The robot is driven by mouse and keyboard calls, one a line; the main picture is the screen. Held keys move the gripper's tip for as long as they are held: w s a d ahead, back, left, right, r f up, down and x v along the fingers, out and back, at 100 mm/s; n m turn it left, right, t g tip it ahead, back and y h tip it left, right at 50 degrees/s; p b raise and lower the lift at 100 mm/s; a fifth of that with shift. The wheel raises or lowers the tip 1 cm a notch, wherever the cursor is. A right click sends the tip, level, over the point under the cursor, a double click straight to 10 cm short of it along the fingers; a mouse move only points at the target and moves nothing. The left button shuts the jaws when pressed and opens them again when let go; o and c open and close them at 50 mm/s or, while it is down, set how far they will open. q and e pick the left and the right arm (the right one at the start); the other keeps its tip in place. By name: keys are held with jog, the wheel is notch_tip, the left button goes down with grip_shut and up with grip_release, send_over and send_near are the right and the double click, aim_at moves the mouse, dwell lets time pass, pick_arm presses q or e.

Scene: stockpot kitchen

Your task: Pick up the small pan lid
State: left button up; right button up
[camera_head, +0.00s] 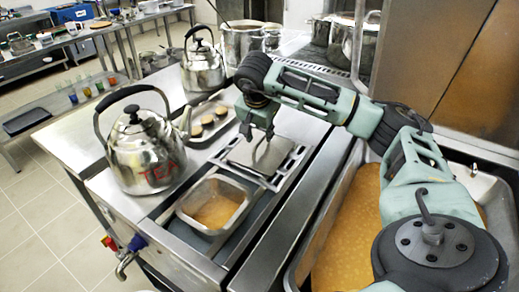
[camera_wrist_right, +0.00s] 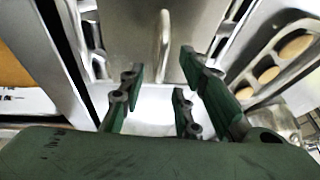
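The small pan lid (camera_head: 246,158) is a flat grey metal plate with an upright loop handle, lying on the counter rack. In the right wrist view, the lid (camera_wrist_right: 205,22) fills the upper middle, and its handle (camera_wrist_right: 163,42) stands upright near the centre. My right gripper (camera_head: 257,130) is directly above the lid, pointing down. In the wrist view its green-padded fingers (camera_wrist_right: 160,82) are spread with nothing between them; the handle appears just beyond, in line with the gap. Whether the fingertips touch the lid cannot be told. My left gripper is not in view.
An open rectangular pan (camera_head: 240,188) with orange-brown contents sits in front of the lid. A kettle marked TEA (camera_head: 140,160) stands left, another kettle (camera_head: 203,70) behind. A tray of round patties (camera_head: 226,108) lies behind the lid. A large orange-filled basin (camera_head: 345,225) is at right.

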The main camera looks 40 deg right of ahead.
aim_at(261, 139)
jog(key=shift+x, duration=1.9)
grip_shut()
jog(key=shift+w, duration=0.1)
